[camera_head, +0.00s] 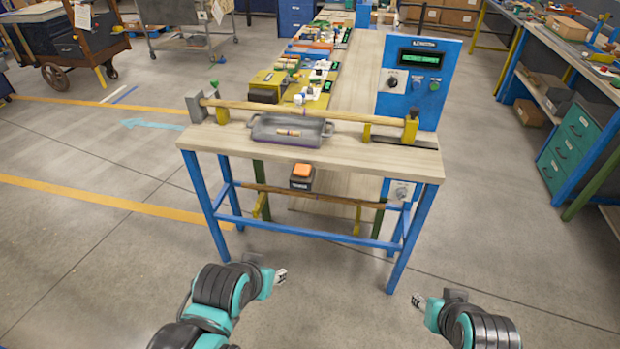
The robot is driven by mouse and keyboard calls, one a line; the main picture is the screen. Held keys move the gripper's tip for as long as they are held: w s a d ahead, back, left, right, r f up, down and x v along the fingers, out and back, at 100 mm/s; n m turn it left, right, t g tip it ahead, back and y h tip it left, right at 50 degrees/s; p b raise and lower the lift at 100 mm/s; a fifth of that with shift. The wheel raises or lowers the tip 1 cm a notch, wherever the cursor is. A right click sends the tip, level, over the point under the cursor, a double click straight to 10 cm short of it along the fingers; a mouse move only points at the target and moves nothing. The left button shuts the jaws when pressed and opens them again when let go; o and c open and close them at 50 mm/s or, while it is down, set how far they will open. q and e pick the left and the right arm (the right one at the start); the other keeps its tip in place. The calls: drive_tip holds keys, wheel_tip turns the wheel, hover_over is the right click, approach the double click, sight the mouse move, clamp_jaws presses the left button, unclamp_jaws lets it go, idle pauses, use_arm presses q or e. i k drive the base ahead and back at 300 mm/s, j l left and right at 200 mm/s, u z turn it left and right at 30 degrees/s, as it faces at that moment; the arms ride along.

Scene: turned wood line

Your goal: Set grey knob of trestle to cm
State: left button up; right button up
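A workbench on blue legs (409,243) carries an upright blue panel (416,112) at its right back. On the panel are a dark display with green text (419,58), a dark dial on a pale plate (392,82), a small blue round control (415,85) and a small green one (434,86). A pale grey round fitting (402,193) sits on a blue box below the tabletop. The dial markings are too small to read. My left gripper (280,277) and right gripper (418,301) are low in front of the bench, apart from it. Their finger openings are unclear.
A long wooden rod (320,112) lies across the bench on end supports, behind a grey tray (262,134) holding a small wooden piece. An orange button box (302,174) hangs at the front edge. Floor before the bench is clear. A green drawer cabinet (566,148) stands right.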

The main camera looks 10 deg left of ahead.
sight(401, 192)
drive_tip(key=j+z, duration=0.2)
drive_tip(key=z, duration=0.2)
drive_tip(key=k+j+z, duration=0.1)
drive_tip(key=z, duration=0.25)
drive_tip(key=k+j+z, duration=0.1)
drive_tip(key=z, duration=0.3)
drive_tip(key=j, duration=0.15)
